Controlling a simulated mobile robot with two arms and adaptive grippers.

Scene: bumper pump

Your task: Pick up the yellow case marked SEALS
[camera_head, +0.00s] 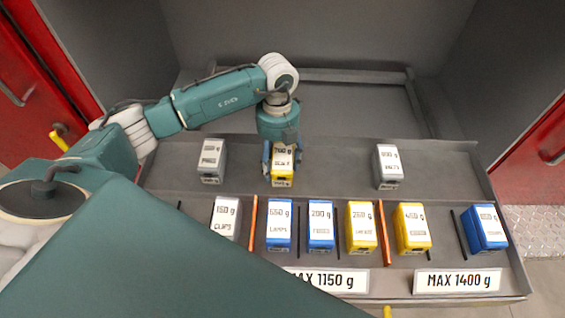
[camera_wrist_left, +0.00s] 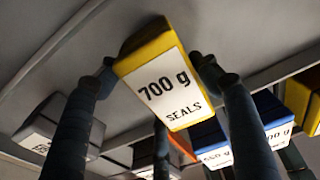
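The yellow case marked 700 g SEALS (camera_head: 283,172) stands in the back row of the grey tray, between two grey cases. It fills the middle of the left wrist view (camera_wrist_left: 168,90), its white label facing the camera. My left gripper (camera_head: 282,152) is over it from above, with fingers on both sides of the case. In the left wrist view the fingertips (camera_wrist_left: 154,70) lie against or very close to its left and right edges, and another finger shows below the label. I see no clear gap under the case. My right gripper is not in view.
A grey case (camera_head: 211,161) stands left and another grey case (camera_head: 387,167) right. The front row holds a grey case (camera_head: 227,218), several blue and yellow cases, and orange (camera_head: 253,222) and black dividers. MAX 1400 g (camera_head: 457,281) labels the front edge. Bare deck lies between back-row cases.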

